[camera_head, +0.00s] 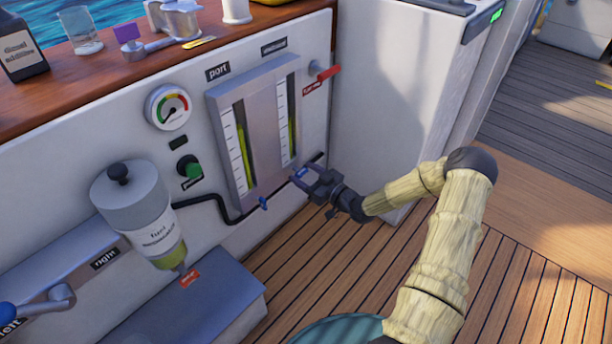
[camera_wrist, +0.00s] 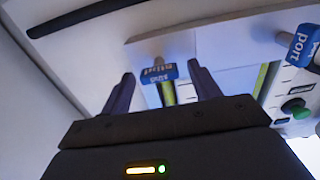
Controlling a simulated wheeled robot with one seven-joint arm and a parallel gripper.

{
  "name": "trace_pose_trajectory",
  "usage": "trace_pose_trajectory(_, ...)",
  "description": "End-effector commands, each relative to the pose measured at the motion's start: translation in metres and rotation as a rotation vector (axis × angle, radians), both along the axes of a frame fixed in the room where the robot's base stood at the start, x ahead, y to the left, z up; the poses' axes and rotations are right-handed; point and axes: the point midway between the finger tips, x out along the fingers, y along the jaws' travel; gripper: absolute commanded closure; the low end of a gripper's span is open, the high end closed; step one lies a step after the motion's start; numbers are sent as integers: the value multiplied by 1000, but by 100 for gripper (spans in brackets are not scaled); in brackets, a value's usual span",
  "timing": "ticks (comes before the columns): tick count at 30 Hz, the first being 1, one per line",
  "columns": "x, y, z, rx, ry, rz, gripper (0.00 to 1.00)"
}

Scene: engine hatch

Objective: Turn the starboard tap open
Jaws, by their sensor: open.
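The starboard tap (camera_wrist: 160,72) is a small blue lettered handle on a stub at the lower edge of the gauge panel (camera_head: 224,120). In the wrist view it sits between the tips of my gripper (camera_wrist: 162,84), with a gap on each side. My gripper (camera_head: 306,180) is open and holds nothing. In the head view its fingers reach the panel's lower right corner and partly cover the tap. The port tap (camera_head: 263,203) is a similar blue handle to the left; it also shows in the wrist view (camera_wrist: 302,46).
A black hose (camera_head: 219,204) runs along the wall below the panel. A fuel separator (camera_head: 134,205) and a grey box (camera_head: 195,305) stand to the left. The wooden deck (camera_head: 320,270) is clear.

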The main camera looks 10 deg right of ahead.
Motion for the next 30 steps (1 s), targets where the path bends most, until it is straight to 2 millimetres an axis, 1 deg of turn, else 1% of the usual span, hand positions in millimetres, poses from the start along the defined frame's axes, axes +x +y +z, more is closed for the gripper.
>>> trace_pose_trajectory(1,0,0,0,0,0,0,38)
trace_pose_trajectory(2,0,0,0,0,0,0,42)
trace_pose_trajectory(3,0,0,0,0,0,0,50)
trace_pose_trajectory(8,0,0,0,0,0,0,81)
trace_pose_trajectory(9,0,0,0,0,0,0,83)
trace_pose_trajectory(20,-1,-1,0,-34,-23,1,83)
trace_pose_trajectory(26,-1,-1,1,-108,-76,1,83)
trace_pose_trajectory(30,-2,0,1,-187,-132,2,83)
